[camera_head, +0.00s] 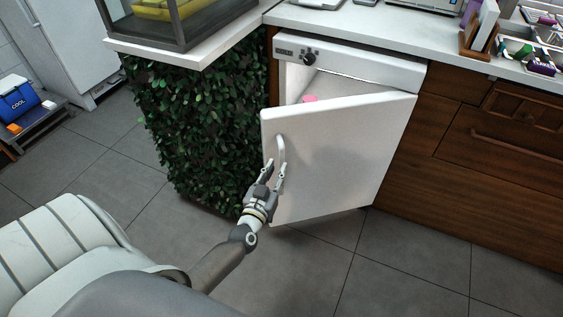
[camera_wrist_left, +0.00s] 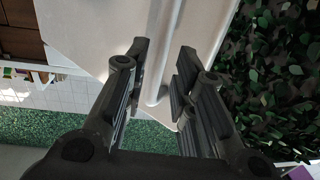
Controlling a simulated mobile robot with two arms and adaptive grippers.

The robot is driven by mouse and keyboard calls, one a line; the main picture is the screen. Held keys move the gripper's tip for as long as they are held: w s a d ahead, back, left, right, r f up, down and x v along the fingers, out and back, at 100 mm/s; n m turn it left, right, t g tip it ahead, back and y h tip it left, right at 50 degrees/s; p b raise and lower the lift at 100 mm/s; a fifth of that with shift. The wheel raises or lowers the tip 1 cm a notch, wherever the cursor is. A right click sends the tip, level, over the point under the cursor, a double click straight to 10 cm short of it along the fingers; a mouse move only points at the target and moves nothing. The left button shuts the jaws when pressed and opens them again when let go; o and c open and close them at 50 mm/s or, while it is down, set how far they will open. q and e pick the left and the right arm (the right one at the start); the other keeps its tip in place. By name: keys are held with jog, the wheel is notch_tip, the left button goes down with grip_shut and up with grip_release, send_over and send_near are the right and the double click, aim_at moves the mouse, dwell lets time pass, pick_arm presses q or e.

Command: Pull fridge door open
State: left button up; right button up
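The white fridge door (camera_head: 335,160) under the counter stands partly open, its handle edge swung out to the left of the fridge body (camera_head: 350,62). A pink item (camera_head: 309,98) shows inside above the door. The door's white bar handle (camera_head: 281,148) is upright near the free edge. My left gripper (camera_head: 274,172) is at the lower end of the handle. In the left wrist view the handle (camera_wrist_left: 168,50) runs between the two fingers, which stand apart with a gap around it. Whether a finger touches the handle is unclear. My right gripper is not in view.
A leafy green panel (camera_head: 195,125) stands close left of the door under a white counter (camera_head: 205,60). Wooden drawers (camera_head: 490,150) are on the right. Grey floor tiles (camera_head: 400,260) in front are clear. A blue cooler (camera_head: 18,102) sits far left.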

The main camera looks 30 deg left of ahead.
aim_at(280, 163)
pick_arm(q)
jog(key=shift+b+x, duration=0.4)
jog(key=shift+x, duration=2.05)
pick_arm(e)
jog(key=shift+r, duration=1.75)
pick_arm(q)
jog(key=shift+c, duration=0.4)
grip_shut()
